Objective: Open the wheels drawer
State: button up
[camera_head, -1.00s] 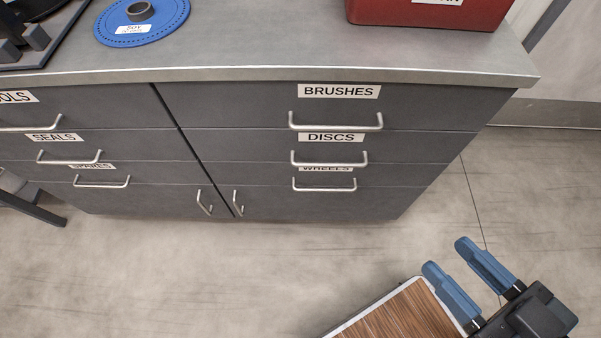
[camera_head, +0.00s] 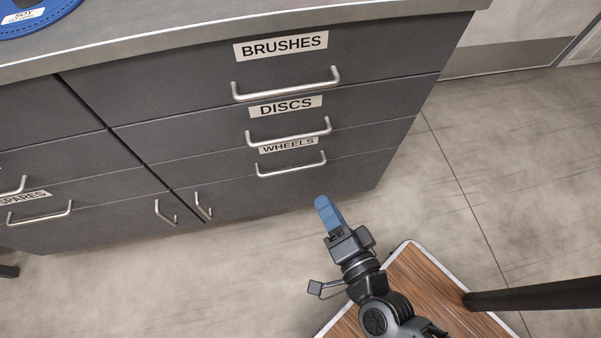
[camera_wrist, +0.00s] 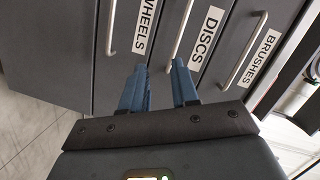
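The wheels drawer (camera_head: 360,142) is shut, a dark grey front under the discs drawer. Its label reads WHEELS, and its silver bar handle (camera_head: 291,166) sits below the label. In the wrist view the wheels handle (camera_wrist: 110,28) is left of my fingers, apart from them. My gripper (camera_head: 325,207) is in front of the cabinet, below and right of the wheels handle in the head view. In the wrist view my gripper (camera_wrist: 160,72) has its two blue fingers apart with nothing between them. The head view shows the fingers overlapping.
The discs handle (camera_head: 289,136) and brushes handle (camera_head: 287,88) are above the wheels handle. All visible drawers are shut. Lower cupboard handles (camera_head: 203,206) stand at the left. The floor (camera_head: 450,190) right of the cabinet is clear. A blue disc (camera_head: 40,18) lies on the countertop.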

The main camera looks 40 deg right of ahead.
aim_at(301, 167)
jog(key=w+d+f+m+h+b, duration=0.1)
jog(key=w+d+f+m, duration=0.1)
jog(key=w+f, duration=0.2)
jog(key=w+d+f+m+g+b, duration=0.1)
jog(key=w+d+f+m, duration=0.1)
jog(key=w+f, duration=0.3)
jog(key=w+d+f+m+h+b, duration=0.1)
jog(key=w+d+f+m, duration=0.2)
jog(key=w, duration=0.4)
jog(key=shift+d+f+g+h+b, duration=0.1)
jog(key=shift+f+g+h+b, duration=0.25)
jog(key=shift+f, duration=0.35)
grip_shut()
